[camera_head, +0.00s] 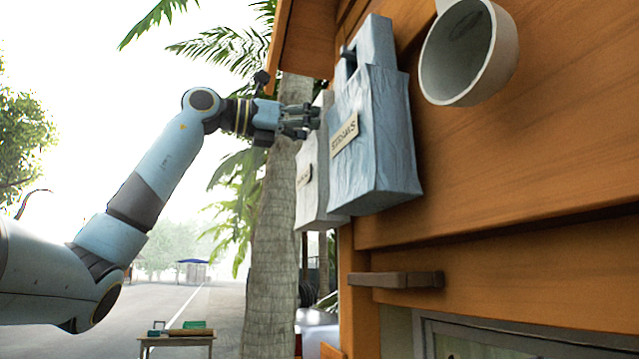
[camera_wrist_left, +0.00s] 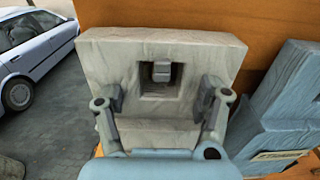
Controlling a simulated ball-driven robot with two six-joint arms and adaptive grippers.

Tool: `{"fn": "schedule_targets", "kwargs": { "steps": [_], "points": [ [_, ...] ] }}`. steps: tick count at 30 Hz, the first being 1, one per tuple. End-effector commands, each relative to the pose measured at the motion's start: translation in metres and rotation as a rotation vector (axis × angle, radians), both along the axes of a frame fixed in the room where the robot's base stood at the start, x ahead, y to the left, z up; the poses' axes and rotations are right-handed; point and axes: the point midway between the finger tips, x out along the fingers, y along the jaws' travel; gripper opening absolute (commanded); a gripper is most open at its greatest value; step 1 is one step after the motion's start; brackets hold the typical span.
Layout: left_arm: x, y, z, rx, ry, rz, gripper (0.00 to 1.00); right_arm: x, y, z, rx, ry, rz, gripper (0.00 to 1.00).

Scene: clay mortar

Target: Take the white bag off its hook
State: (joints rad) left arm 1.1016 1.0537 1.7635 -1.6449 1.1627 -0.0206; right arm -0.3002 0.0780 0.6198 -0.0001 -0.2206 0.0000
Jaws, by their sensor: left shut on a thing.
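The white bag (camera_head: 318,192) hangs on the orange wooden wall, partly hidden behind a blue bag (camera_head: 375,140). In the left wrist view the white bag (camera_wrist_left: 110,58) fills the middle, with a square handle opening. A small grey hook end (camera_wrist_left: 161,72) shows inside that opening. My left gripper (camera_head: 300,121) is at the top of the white bag, near the blue bag's left edge. In the left wrist view its two fingers (camera_wrist_left: 160,98) are on either side of the opening, shut on the bag's upper part. My right gripper is not in view.
The blue bag (camera_wrist_left: 288,92) hangs close to the right of the white one. A white cup-like vessel (camera_head: 468,55) is on the wall further right, with a small wooden ledge (camera_head: 395,280) below. A palm trunk (camera_head: 275,220) stands behind. Left of the bags is open air.

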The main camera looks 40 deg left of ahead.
Motion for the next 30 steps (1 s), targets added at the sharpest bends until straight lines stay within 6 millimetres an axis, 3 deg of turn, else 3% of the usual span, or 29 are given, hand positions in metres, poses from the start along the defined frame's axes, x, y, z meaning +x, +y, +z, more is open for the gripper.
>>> {"fn": "schedule_targets", "kwargs": {
  "steps": [17,30],
  "points": [
    [0.000,0.000,0.017,-0.002,-0.002,-0.001,0.31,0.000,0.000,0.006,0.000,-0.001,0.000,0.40],
    [-0.041,0.023,0.013,0.001,-0.002,0.005,0.31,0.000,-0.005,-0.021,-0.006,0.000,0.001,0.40]
  ]
}}
